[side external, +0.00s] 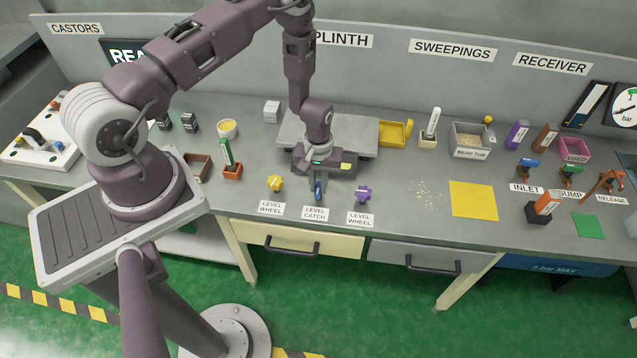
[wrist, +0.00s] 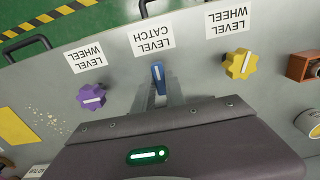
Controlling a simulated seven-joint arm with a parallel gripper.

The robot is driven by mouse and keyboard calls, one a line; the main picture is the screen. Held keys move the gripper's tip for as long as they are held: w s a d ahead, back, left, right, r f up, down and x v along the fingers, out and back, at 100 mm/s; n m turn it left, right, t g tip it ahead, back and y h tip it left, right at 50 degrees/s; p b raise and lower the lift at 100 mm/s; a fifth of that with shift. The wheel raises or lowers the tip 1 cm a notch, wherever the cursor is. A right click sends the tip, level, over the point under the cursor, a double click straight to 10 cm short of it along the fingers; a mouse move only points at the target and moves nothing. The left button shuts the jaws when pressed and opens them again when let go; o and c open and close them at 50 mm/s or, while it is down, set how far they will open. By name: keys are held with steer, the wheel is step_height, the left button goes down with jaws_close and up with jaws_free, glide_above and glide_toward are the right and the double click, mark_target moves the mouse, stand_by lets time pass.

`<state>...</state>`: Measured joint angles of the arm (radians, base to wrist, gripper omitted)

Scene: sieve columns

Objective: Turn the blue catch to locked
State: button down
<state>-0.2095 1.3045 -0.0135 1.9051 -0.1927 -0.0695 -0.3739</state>
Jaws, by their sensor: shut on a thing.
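The blue catch (side external: 318,190) is a small lever at the bench's front edge, above the "LEVEL CATCH" label (side external: 315,213). In the wrist view the blue catch (wrist: 158,77) sticks out between my fingers, nearly in line with them. My gripper (side external: 318,180) points down at it and is shut on it; the wrist view shows a finger of my gripper (wrist: 159,98) on each side. The catch's lower part is hidden by the fingers. No locked or unlocked marking is readable.
A yellow level wheel (side external: 275,183) and a purple level wheel (side external: 362,194) flank the catch closely. The grey plinth plate (side external: 350,130) lies behind my gripper. Spilled grains (side external: 425,190) lie to the right.

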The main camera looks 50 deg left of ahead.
mark_target(319, 188)
steer(key=c, duration=1.4)
jaws_free()
step_height(319, 188, up, 7)
steer(key=shift+r, duration=0.1)
